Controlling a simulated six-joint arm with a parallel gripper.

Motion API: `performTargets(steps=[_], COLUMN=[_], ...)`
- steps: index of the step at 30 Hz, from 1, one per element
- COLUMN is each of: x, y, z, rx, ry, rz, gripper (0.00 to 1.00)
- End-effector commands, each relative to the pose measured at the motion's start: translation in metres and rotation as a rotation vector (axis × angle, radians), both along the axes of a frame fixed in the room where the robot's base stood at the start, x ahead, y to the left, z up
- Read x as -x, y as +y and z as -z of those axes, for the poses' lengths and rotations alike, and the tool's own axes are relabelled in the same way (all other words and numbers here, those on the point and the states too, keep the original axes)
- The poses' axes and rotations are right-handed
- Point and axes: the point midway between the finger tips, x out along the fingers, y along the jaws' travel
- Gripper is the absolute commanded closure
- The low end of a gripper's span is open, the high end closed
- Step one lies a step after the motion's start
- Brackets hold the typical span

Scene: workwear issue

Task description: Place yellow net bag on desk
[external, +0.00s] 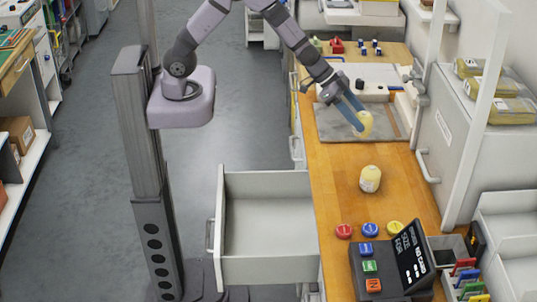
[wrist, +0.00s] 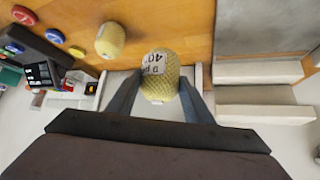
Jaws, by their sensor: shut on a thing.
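My gripper (external: 352,112) is shut on a yellow net bag (external: 365,127). In the external view the bag hangs at the fingertips, over the near edge of a grey board on the wooden desk (external: 335,165). Any gap beneath it is hard to judge. In the wrist view the held bag (wrist: 160,82) sits between both fingers and shows a white printed label. A second yellow net bag (external: 370,179) stands on the bare desk, nearer the camera, apart from my gripper; it also shows in the wrist view (wrist: 110,40).
An open, empty drawer (external: 268,215) juts from the desk's left side. Red, blue and yellow discs (external: 370,229) lie by a black size-card stand (external: 375,260) at the near end. A grey cabinet (external: 470,140) borders the right. Bare wood surrounds the standing bag.

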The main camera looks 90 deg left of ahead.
Motion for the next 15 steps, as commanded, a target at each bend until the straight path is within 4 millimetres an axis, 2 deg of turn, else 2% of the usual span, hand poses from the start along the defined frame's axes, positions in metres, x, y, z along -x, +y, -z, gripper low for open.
performTargets(steps=[11, 15], x=[0.000, 0.000], y=[0.000, 0.000], z=[0.001, 0.016], rx=[0.000, 0.001], ry=[-0.001, 0.001], rz=[-0.042, -0.041], gripper=[0.76, 0.76])
